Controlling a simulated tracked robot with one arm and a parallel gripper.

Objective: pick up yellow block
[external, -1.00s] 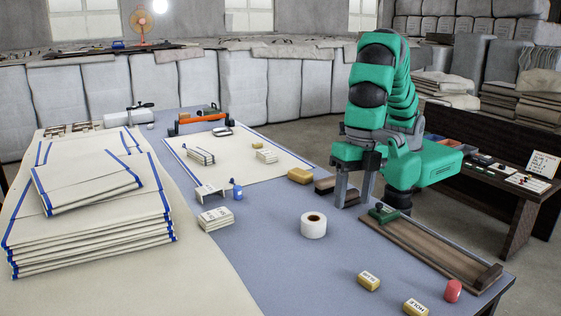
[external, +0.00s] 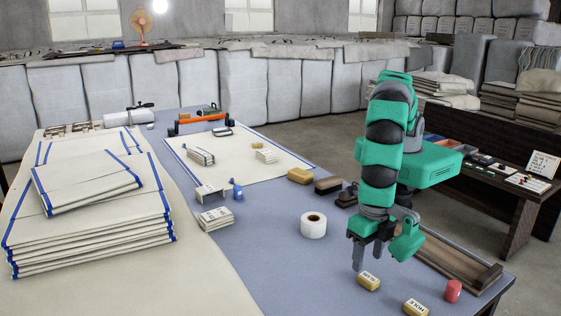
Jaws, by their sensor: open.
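A yellow block (external: 369,282) with dark lettering lies on the blue-grey table near its front. A plain yellow block (external: 300,175) lies farther back, and a small yellow piece (external: 257,145) lies on the cloth. My gripper (external: 366,262) is open and empty, pointing down just above and behind the nearer lettered block. One finger shows clearly; the other is partly hidden. I cannot tell the exact gap to the block.
A white tape roll (external: 313,226) stands left of my gripper. A red cylinder (external: 453,291) stands near the right edge. Stacked cloths (external: 90,235) fill the left. The table's front middle is clear.

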